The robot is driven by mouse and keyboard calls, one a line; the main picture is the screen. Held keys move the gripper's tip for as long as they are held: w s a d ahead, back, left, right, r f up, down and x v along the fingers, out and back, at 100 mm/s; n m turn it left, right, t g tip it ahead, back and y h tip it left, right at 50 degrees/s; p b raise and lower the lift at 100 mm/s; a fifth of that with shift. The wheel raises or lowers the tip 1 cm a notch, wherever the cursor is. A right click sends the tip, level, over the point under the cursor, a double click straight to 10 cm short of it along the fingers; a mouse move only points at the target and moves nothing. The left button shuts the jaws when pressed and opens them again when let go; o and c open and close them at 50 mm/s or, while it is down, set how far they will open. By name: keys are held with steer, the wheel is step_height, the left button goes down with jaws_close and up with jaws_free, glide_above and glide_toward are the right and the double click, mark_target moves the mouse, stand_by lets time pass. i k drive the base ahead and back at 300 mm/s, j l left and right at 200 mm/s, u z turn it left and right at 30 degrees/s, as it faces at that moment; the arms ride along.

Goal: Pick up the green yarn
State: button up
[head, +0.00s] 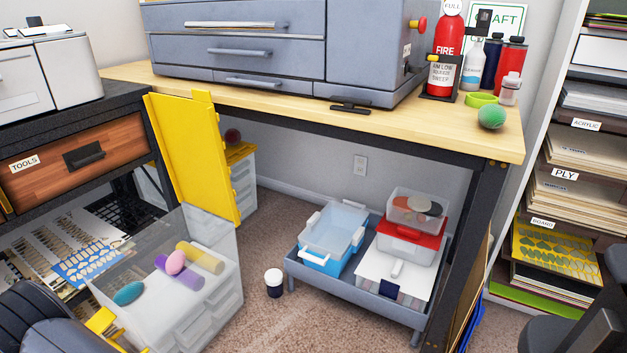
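The green yarn (491,116) is a fuzzy green ball. It rests on the light wooden tabletop (400,122) near its right end, close to the front edge. A light green ring-shaped item (482,99) lies just behind it, to the left. Nothing covers the yarn from this view.
Behind the yarn stand a red fire extinguisher (448,55) and several bottles, with a small clear bottle (510,88) close by. A large grey machine (260,45) fills the table's left and middle. Shelves (590,160) stand right. A low grey cart (355,293) sits beneath.

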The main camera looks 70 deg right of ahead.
mark_target(492, 116)
steer(key=z, duration=3.65)
steer(key=i+j+z, duration=0.15)
steer(key=j+z, duration=0.3)
steer(key=j, duration=0.5)
steer(key=j+z, duration=0.4)
steer(key=j, duration=0.5)
steer(key=i+j, duration=0.05)
